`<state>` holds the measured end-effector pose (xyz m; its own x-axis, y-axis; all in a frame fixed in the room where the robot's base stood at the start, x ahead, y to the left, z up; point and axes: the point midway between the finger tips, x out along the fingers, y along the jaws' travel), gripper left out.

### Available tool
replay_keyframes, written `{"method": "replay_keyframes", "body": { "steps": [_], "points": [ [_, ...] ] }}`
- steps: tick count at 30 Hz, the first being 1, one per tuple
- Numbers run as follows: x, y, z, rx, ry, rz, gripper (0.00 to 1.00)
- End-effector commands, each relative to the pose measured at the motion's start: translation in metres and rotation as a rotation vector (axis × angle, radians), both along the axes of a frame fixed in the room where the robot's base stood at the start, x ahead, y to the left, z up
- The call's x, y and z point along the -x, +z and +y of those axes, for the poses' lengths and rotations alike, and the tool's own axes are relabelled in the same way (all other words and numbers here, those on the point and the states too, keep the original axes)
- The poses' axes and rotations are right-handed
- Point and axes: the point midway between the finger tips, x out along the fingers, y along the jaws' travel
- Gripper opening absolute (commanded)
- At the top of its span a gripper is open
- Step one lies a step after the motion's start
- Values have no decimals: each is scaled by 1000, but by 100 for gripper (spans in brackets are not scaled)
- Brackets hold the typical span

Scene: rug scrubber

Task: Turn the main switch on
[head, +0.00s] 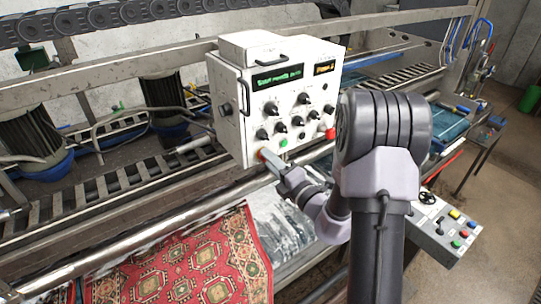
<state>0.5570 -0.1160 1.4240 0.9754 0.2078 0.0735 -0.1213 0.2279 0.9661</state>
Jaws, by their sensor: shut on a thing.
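The white control box (234,125) stands at the middle of the head view, with two lit green and amber displays and several black knobs. My gripper (266,158) is at the lower left corner of its front panel. It is shut on a small orange-red part there, mostly hidden by the fingers. This part may be the main switch, but I see no label, and its turn position cannot be told. A black round knob (226,108) sits on the box's left side. A green button (284,142) is right of my gripper, and a red button (330,134) is farther right.
A red patterned rug (185,262) lies below, partly under foam. A metal rail (130,232) runs across just above it. A second grey panel (446,236) with coloured buttons is at the right. Open floor (500,240) is at far right.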

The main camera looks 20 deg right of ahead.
Motion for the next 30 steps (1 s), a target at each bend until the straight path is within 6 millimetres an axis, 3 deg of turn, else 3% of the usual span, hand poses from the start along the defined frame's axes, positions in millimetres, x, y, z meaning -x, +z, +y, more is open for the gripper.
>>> {"method": "replay_keyframes", "body": {
  "steps": [21,22,24,25,30],
  "points": [
    [0,0,0,-66,0,13,0],
    [0,0,0,-66,0,13,33],
    [0,0,0,-66,0,13,46],
    [0,0,0,-66,0,13,50],
    [0,0,0,-65,0,13,50]
  ]
}}
